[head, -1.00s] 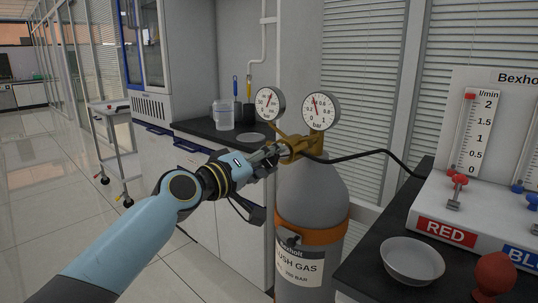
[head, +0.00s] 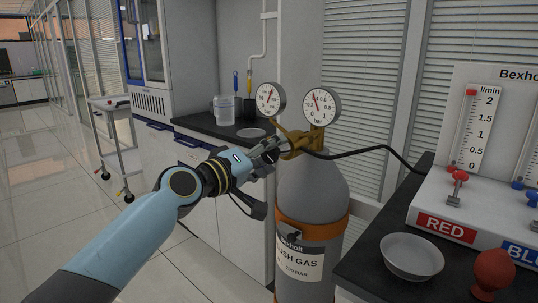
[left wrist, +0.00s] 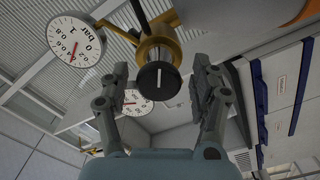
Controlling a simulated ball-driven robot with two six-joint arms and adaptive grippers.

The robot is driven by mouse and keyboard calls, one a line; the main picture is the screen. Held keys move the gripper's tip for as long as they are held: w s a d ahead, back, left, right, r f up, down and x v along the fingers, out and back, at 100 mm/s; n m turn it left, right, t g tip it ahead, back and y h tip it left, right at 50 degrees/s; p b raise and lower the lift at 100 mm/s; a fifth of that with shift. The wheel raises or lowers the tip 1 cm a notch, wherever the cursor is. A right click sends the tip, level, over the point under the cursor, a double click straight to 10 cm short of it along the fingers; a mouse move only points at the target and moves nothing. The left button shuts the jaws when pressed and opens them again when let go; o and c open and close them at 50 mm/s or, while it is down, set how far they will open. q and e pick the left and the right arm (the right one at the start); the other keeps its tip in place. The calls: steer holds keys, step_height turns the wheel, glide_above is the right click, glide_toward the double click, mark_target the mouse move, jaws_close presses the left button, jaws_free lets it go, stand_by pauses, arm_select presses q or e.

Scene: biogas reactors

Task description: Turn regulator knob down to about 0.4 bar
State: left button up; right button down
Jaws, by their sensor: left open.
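The brass regulator (head: 299,139) sits on top of the grey gas cylinder (head: 312,190). Its black knob (left wrist: 155,78), with a white mark, faces the left wrist camera. My left gripper (head: 270,150) is at the knob's side of the regulator. In the left wrist view my left gripper (left wrist: 160,84) is open, with its fingers on either side of the knob and gaps visible. The 0 to 1 bar gauge (head: 321,106) has its red needle pointing up and slightly left, near 0.4; the exact value is hard to read. It also shows in the left wrist view (left wrist: 75,42). My right gripper is out of view.
A second gauge (head: 270,100) stands left of the first. A black hose (head: 375,150) runs right from the regulator to the flowmeter panel (head: 440,205). A white bowl (head: 412,256) and a red round object (head: 493,270) are at the lower right. A counter is behind the arm.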

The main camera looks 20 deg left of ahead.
arm_select(q)
steer(key=v, duration=1.2)
